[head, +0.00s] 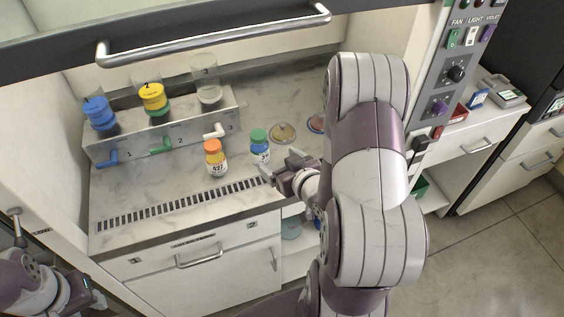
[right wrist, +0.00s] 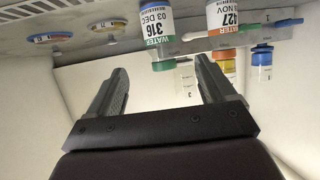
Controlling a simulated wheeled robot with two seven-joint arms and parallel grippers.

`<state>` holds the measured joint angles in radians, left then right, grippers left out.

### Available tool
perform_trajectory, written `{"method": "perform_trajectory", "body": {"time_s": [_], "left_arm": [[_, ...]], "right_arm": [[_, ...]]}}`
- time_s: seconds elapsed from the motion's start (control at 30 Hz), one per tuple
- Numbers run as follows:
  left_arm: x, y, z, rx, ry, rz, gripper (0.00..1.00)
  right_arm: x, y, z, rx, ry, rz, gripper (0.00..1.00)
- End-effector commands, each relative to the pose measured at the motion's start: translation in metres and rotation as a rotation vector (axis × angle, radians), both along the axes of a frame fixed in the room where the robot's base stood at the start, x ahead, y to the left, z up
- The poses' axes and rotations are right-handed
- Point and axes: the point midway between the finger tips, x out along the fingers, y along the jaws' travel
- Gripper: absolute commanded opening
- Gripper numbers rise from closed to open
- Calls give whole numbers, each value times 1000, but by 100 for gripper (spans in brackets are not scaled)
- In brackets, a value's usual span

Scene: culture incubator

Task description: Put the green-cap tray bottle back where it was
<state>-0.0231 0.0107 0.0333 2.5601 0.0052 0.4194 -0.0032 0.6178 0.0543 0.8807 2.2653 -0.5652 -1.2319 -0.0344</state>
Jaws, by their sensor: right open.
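The green-cap bottle (head: 260,146) stands upright on the hood's worktop, right of an orange-cap bottle (head: 213,158). In the right wrist view, which looks upside down, the green-cap bottle (right wrist: 157,30) has a label reading 316, WATER. The orange-cap bottle (right wrist: 228,18) beside it reads 427. My right gripper (head: 279,166) is open and empty, just right of and in front of the green-cap bottle. In the wrist view its fingers (right wrist: 161,70) are spread, with the green cap in line with the gap. My left gripper (head: 84,292) is at the lower left, its fingers unclear.
A metal dispenser stand (head: 165,135) with blue-, yellow- and clear-topped containers and coloured levers is behind the bottles. Two dishes, one yellowish (head: 283,132) and one reddish (head: 316,124), lie to the right. A vent grille (head: 180,204) runs along the front. A bar handle (head: 215,36) crosses above.

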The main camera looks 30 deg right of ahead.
Motion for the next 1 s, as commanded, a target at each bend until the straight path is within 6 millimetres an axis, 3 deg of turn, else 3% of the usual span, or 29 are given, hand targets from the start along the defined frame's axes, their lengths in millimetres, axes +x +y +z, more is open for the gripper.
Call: {"method": "perform_trajectory", "body": {"time_s": [0.17, 0.3, 0.5, 0.6, 0.7, 1.0], "left_arm": [[0, 0, 1, 0, 0, 0, 43], [0, 0, 1, 0, 0, 0, 43], [0, 0, 0, 0, 0, 0, 43], [0, 0, 0, 0, 0, 0, 43], [0, 0, 0, 0, 0, 0, 43], [0, 0, 0, 0, 0, 0, 43]], "right_arm": [[-5, 5, 0, -27, 101, 15, 84], [-8, 28, -7, -73, 449, 25, 84], [-65, 90, 11, -25, 904, 37, 84], [-88, 110, 20, 3, 1021, 53, 84], [-98, 116, 23, 13, 1065, 59, 84], [-98, 116, 23, 13, 1066, 57, 84]]}}
